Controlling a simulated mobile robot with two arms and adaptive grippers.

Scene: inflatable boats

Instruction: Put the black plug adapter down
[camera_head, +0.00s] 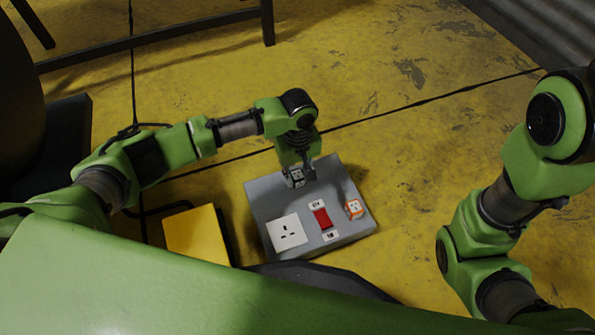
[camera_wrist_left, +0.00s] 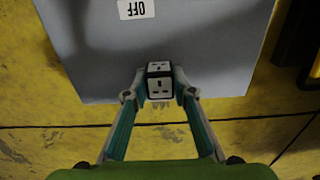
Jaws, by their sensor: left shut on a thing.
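My left gripper (camera_head: 297,180) is shut on the black plug adapter (camera_head: 296,176), a small black cube with white socket faces. It holds the adapter over the far part of a grey box (camera_head: 262,200). In the left wrist view the adapter (camera_wrist_left: 159,82) sits between the two fingertips (camera_wrist_left: 160,88), at the edge of the grey box (camera_wrist_left: 215,60). I cannot tell whether the adapter touches the box. My right arm stands at the right in the head view, but its gripper is out of view.
The box carries a white wall socket (camera_head: 287,233), a red switch (camera_head: 321,217) between two labels, and an orange adapter (camera_head: 355,209) on the right. A yellow block (camera_head: 195,234) stands left of the box. The yellow floor (camera_head: 430,150) beyond and right is clear.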

